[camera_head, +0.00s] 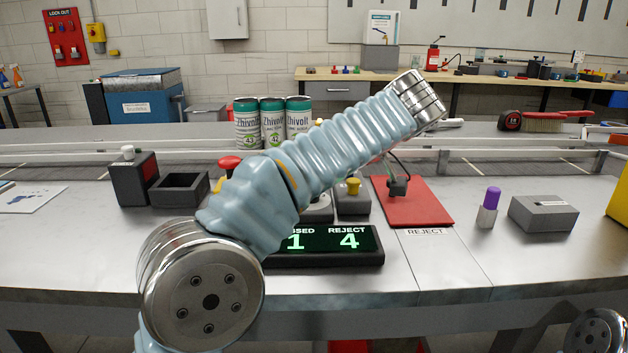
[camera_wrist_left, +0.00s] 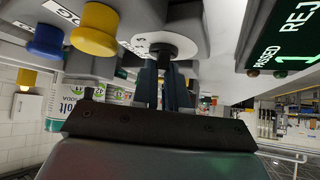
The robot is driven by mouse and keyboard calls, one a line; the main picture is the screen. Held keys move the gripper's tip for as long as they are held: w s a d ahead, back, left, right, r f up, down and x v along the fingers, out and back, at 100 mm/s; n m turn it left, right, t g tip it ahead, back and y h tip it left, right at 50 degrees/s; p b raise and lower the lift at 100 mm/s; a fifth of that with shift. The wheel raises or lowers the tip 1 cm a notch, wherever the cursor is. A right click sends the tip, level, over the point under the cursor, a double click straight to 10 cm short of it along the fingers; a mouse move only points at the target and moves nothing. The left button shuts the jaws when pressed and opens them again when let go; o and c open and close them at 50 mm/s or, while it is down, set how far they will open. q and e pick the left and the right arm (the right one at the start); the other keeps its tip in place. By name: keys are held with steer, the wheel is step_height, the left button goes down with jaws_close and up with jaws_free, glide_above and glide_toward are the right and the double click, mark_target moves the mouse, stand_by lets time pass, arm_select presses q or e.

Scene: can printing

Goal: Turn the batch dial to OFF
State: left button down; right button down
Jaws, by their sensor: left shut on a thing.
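In the left wrist view the batch dial, a dark knob on a white round plate (camera_wrist_left: 143,42), sits between the fingertips of my left gripper (camera_wrist_left: 166,68). The gripper is shut on the knob. The fingers and knob hide most of the plate's markings, so I cannot read the setting. In the head view my left arm crosses in front of the controls and hides the gripper and knob; a pale edge of the plate (camera_head: 320,208) shows below the arm. My right gripper is out of view.
A counter display (camera_head: 350,241) with green digits stands in front of the controls. A yellow button (camera_wrist_left: 97,28) and a blue button (camera_wrist_left: 46,40) are nearby. Zhivolt cans (camera_head: 247,123) stand behind. A red mat (camera_head: 412,202), a purple-topped stick (camera_head: 491,197) and a grey box (camera_head: 543,213) are right.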

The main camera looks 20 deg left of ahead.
arm_select(q)
steer(key=shift+f+n+g, duration=0.25)
steer(key=shift+n+g, duration=0.05)
steer(key=shift+g, duration=0.1)
steer(key=c, duration=1.2)
jaws_free()
steer(key=shift+o, duration=0.2)
steer(key=shift+w, duration=0.1)
steer(key=shift+r, duration=0.15)
